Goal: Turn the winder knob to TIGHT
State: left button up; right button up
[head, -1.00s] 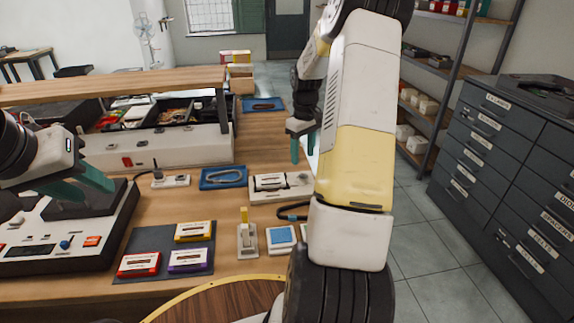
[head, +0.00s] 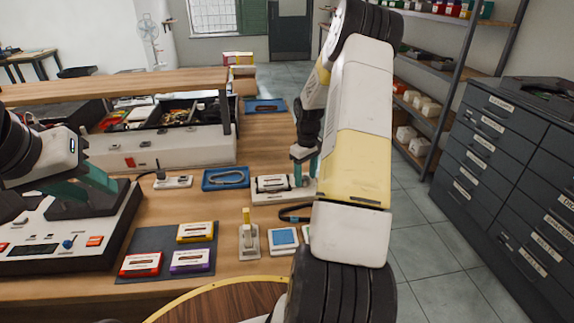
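The winder (head: 262,197) is a low white unit on the bench with a cassette (head: 272,183) lying in its left part. My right gripper (head: 305,174) points down over the winder's right end, its teal fingers a little apart. The fingertips are at or just above the unit. The knob and its TIGHT mark cannot be made out, hidden by the fingers or too small. My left gripper (head: 82,186) is over the white and black machine (head: 60,238) at the left, its teal fingers apart and nothing seen between them.
Red, yellow and purple cassettes (head: 190,260) lie on a dark mat (head: 150,240). A blue tray (head: 225,178) stands left of the winder. A small upright tool (head: 248,240) and a blue-topped pad (head: 284,237) stand in front. A black loop (head: 294,212) lies close by.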

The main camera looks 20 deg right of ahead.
grip_shut()
jog(key=shift+m, duration=0.3)
jog(key=m, duration=1.1)
jog(key=shift+m, duration=2.1)
